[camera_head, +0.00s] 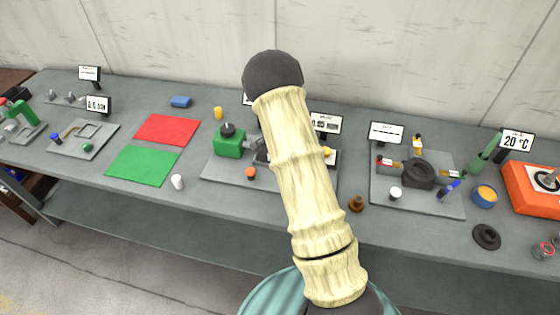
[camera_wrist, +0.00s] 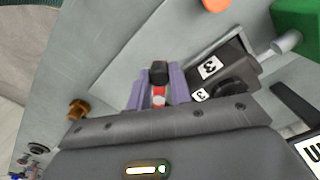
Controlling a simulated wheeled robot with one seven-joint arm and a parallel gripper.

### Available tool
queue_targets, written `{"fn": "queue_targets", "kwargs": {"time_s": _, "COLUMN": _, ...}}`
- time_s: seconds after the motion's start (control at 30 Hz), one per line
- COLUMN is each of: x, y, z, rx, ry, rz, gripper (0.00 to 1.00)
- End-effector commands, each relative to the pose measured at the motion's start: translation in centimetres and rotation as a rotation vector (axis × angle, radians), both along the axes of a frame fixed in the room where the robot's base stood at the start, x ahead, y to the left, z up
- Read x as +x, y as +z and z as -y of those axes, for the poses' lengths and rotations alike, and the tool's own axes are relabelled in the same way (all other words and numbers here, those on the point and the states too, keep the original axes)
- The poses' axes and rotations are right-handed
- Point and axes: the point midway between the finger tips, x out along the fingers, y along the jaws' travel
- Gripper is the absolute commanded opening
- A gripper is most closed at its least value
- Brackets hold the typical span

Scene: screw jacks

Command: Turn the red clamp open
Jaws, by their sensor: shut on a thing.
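In the wrist view, my gripper (camera_wrist: 160,82) has its two purple fingers on either side of a small red piece with a black end, the red clamp (camera_wrist: 159,92). The gripper is shut on it. The clamp sits beside a dark grey block (camera_wrist: 232,62) with labels marked "3", over the grey base plate. Its lower part is hidden by the gripper body, so how far it is turned cannot be told. In the head view my arm hides both gripper and clamp.
The green block (camera_head: 229,142) and an orange knob (camera_head: 250,172) are on the middle plate (camera_head: 215,170). A brown knob (camera_head: 356,204) stands right of my arm.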

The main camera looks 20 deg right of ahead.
Motion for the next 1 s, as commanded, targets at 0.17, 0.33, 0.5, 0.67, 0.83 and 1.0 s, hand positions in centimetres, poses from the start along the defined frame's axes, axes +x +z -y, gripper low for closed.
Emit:
{"fn": "queue_targets", "kwargs": {"time_s": 0.17, "x": 0.1, "y": 0.1, "z": -0.1, "rx": 0.001, "ry": 0.001, "rz": 0.004, "gripper": 0.43}}
{"fn": "queue_targets", "kwargs": {"time_s": 0.33, "x": 0.1, "y": 0.0, "z": 0.0, "rx": 0.000, "ry": 0.000, "rz": 0.003, "gripper": 0.43}}
{"fn": "queue_targets", "kwargs": {"time_s": 0.5, "x": 0.1, "y": 0.4, "z": 0.0, "rx": 0.000, "ry": 0.001, "rz": 0.003, "gripper": 0.43}}
{"fn": "queue_targets", "kwargs": {"time_s": 0.67, "x": 0.2, "y": 2.1, "z": 0.0, "rx": -0.002, "ry": 0.002, "rz": 0.006, "gripper": 0.43}}
{"fn": "queue_targets", "kwargs": {"time_s": 0.83, "x": 0.2, "y": 5.3, "z": 0.0, "rx": 0.000, "ry": 0.002, "rz": 0.007, "gripper": 0.43}}
{"fn": "queue_targets", "kwargs": {"time_s": 1.0, "x": 0.2, "y": 8.7, "z": -0.1, "rx": 0.000, "ry": 0.002, "rz": 0.009, "gripper": 0.43}}
